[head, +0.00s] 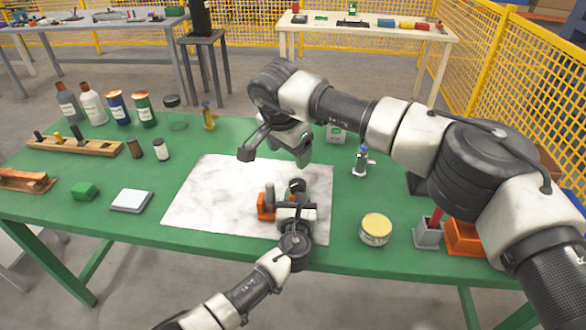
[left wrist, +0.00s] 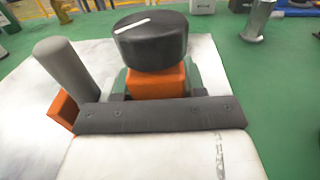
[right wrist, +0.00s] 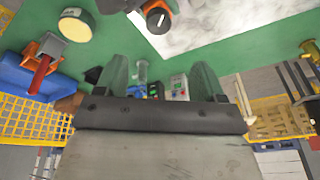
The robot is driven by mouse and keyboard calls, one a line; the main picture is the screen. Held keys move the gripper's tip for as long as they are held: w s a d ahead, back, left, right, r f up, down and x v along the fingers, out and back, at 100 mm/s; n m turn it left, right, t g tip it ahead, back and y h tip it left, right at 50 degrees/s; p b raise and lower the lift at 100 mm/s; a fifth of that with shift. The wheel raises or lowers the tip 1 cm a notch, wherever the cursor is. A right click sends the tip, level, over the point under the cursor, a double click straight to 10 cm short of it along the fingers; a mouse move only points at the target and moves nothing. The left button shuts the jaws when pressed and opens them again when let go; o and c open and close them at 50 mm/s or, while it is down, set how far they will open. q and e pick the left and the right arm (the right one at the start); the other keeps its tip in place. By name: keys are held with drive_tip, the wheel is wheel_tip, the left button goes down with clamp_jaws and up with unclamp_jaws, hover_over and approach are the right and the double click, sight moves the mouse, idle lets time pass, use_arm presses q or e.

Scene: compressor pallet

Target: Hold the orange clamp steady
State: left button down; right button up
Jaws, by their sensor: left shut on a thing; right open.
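The orange clamp (head: 265,207) sits on the white, marked sheet (head: 215,190) near the front edge of the green table. It has a black knob (left wrist: 150,40) with a white line on top and a grey post (left wrist: 66,68) beside it. My left gripper (head: 296,208) is shut on the clamp's orange body (left wrist: 158,80), just below the knob; the fingertips are partly hidden. My right gripper (head: 276,155) is open and empty above the back right part of the sheet. In the right wrist view its two fingers (right wrist: 162,80) stand apart with nothing between them.
A small metal fitting (head: 361,161) and a white-green box (head: 336,134) stand behind. Bottles and a wooden rack (head: 75,146) are at the left.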

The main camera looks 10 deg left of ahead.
sight(298, 182)
drive_tip(key=w+d+m+g+y, duration=0.4)
drive_tip(key=w+d+m+y, duration=0.1)
drive_tip(key=d+m, duration=0.15)
drive_tip(key=shift+m, duration=0.45)
drive_tip(key=x, duration=1.2)
drive_tip(key=shift+s+a+f, duration=0.25)
drive_tip(key=shift+a, duration=0.05)
drive_tip(key=c, duration=0.9)
drive_tip(key=shift+c, duration=0.2)
